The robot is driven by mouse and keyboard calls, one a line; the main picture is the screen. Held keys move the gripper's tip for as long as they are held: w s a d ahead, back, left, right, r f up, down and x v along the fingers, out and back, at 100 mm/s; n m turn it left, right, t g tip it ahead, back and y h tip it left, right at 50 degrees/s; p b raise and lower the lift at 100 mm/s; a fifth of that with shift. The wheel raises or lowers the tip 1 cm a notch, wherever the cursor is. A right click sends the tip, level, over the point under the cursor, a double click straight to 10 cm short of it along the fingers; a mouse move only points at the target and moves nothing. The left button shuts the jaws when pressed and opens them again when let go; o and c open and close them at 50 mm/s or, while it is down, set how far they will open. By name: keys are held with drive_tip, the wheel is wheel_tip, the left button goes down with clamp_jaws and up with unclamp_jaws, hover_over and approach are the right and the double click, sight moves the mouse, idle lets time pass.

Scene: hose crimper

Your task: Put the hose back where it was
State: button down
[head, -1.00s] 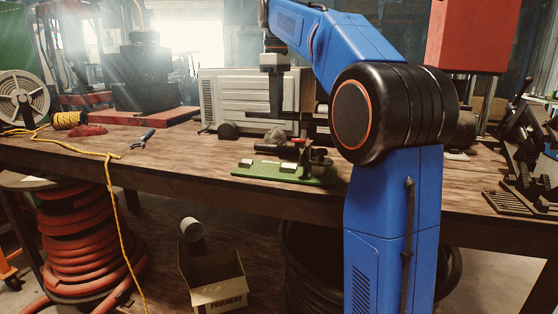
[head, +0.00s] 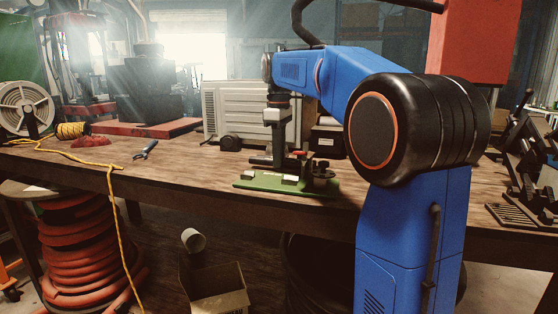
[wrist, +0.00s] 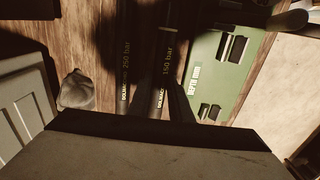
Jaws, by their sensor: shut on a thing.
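My gripper (wrist: 172,98) points down behind the green fixture and is shut on a black hose (wrist: 167,50) marked "150 bar". A second black hose (wrist: 128,60), marked "250 bar", lies parallel to its left. A black hose end (head: 261,161) shows left of my gripper (head: 278,160) in the head view; I cannot tell which hose it is. The green fixture (head: 262,185) lies on the bench in front; in the wrist view it (wrist: 213,80) is just right of the held hose. Whether the held hose touches the bench is unclear.
A white slatted unit (head: 225,105) stands behind. Pliers (head: 146,149) and a yellow rope (head: 75,155) lie to the left on the wooden bench (head: 190,180). A cardboard box (head: 218,290) sits below.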

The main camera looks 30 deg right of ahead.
drive_tip(key=shift+f, duration=0.6)
drive_tip(key=shift+f, duration=0.1)
drive_tip(key=c, duration=1.6)
unclamp_jaws()
wheel_tip(320, 180, up, 12)
drive_tip(key=shift+r, duration=0.15)
